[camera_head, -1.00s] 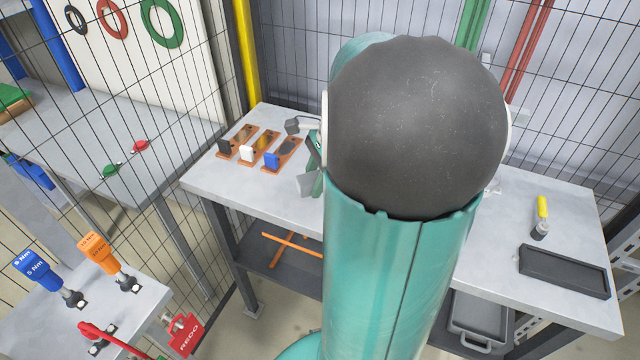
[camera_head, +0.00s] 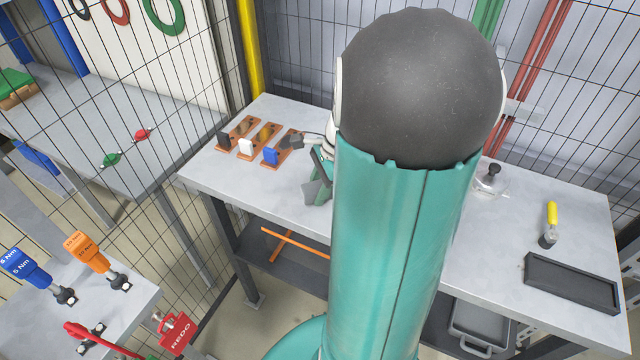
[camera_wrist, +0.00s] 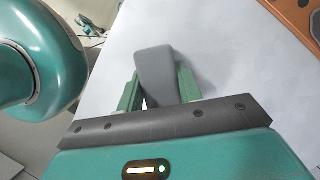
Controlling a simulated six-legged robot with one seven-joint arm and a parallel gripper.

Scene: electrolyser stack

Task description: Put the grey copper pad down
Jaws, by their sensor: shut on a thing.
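The grey pad (camera_wrist: 155,68) is between the two green fingers of my gripper (camera_wrist: 158,90) in the wrist view. I see its grey, block-like part; no copper shows on it. My gripper is shut on it over a pale worktop, and a soft shadow lies beside the pad. In the head view the grey piece (camera_head: 312,193) shows at the left of my arm, over the workbench (camera_head: 270,195). My gripper (camera_head: 322,178) is partly hidden there by my arm. I cannot tell whether the pad touches the bench.
Copper pads with a black grip (camera_head: 224,141), a white grip (camera_head: 246,147) and a blue grip (camera_head: 270,156) lie at the bench's left. A black tray (camera_head: 571,283) and a yellow-handled tool (camera_head: 551,222) are at the right. Bare bench lies in front of the pads.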

